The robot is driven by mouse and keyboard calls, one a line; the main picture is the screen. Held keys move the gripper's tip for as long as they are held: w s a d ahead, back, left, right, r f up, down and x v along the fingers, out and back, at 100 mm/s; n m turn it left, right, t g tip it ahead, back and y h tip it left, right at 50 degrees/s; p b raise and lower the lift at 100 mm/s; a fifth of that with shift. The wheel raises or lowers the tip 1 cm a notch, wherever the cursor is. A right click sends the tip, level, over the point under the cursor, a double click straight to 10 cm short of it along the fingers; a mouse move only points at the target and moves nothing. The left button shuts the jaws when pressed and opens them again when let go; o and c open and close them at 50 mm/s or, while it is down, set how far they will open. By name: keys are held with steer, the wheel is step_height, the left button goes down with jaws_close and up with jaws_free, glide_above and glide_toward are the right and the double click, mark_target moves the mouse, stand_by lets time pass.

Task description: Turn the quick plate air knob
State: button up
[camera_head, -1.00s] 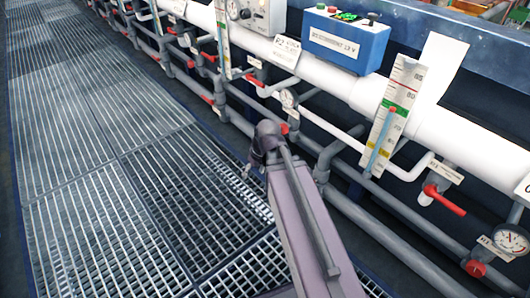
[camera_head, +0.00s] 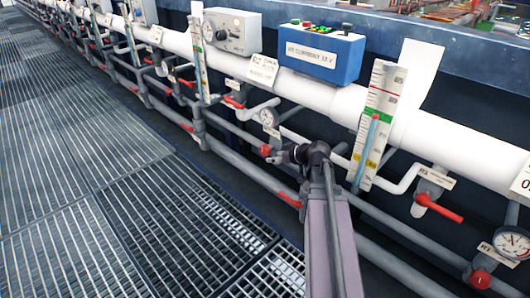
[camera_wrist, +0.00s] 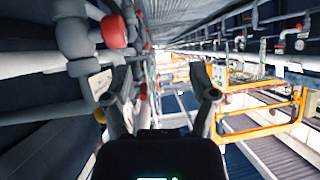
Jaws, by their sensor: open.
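My gripper (camera_head: 277,156) is open and empty, in front of the pipes under the white main pipe. In the wrist view its two fingers (camera_wrist: 163,88) stand well apart with nothing between them. A round red knob (camera_head: 265,150) shows just left of the gripper, below a small gauge. A red knob (camera_wrist: 113,32) on a grey pipe fitting also shows in the wrist view, up and left of the fingers and apart from them. Several similar red knobs and handles line the pipes; I cannot read which label says quick plate air.
A thermometer panel (camera_head: 378,125) stands right of the gripper, with a red lever (camera_head: 438,208) and a gauge (camera_head: 510,243) beyond. A blue box (camera_head: 320,52) sits above the white pipe (camera_head: 300,92). The grated floor (camera_head: 90,160) at left is clear.

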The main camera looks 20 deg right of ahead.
steer(key=t, duration=0.2)
glide_toward(266, 147)
steer(key=s, duration=0.1)
steer(key=r, duration=0.1)
steer(key=s+b, duration=0.1)
steer(key=shift+s+d+r+h, duration=0.15)
steer(key=shift+s+d+h, duration=0.15)
steer(key=shift+h, duration=0.1)
steer(key=b+x, duration=0.4)
steer(key=x, duration=0.8)
steer(key=shift+w+b, duration=0.15)
steer(key=shift+b, duration=0.2)
steer(key=shift+x, duration=0.75)
steer(key=shift+a, duration=0.1)
jaws_close()
